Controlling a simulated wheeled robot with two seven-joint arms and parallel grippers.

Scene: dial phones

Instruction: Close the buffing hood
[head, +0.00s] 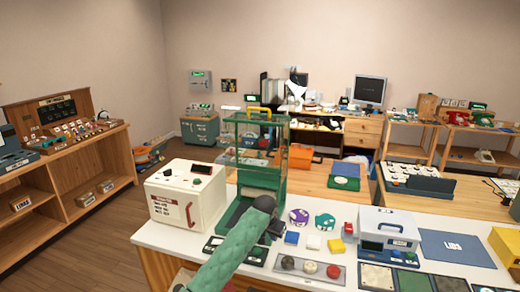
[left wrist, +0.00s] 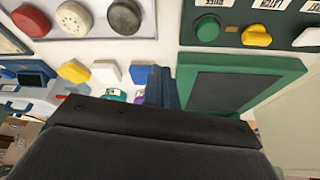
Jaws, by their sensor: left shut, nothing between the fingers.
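The buffing hood (head: 283,165) is a tall green-framed box with clear panels, standing at the back edge of the white counter. Its yellow handle (head: 262,112) is up at the top, and the clear panel looks raised above the green base. The green base with its dark pad (left wrist: 238,85) shows in the left wrist view. My left gripper (head: 274,230) is shut and empty, low in front of the hood's right side; the arm partly hides the base. In the left wrist view my left gripper (left wrist: 160,85) points down beside the base. My right gripper is not in view.
A cream machine (head: 187,195) stands left of the hood. Right of it lie small blue, white and yellow blocks (head: 336,245) and a tray with round buffs (head: 308,267). Room above the counter's front is fairly open.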

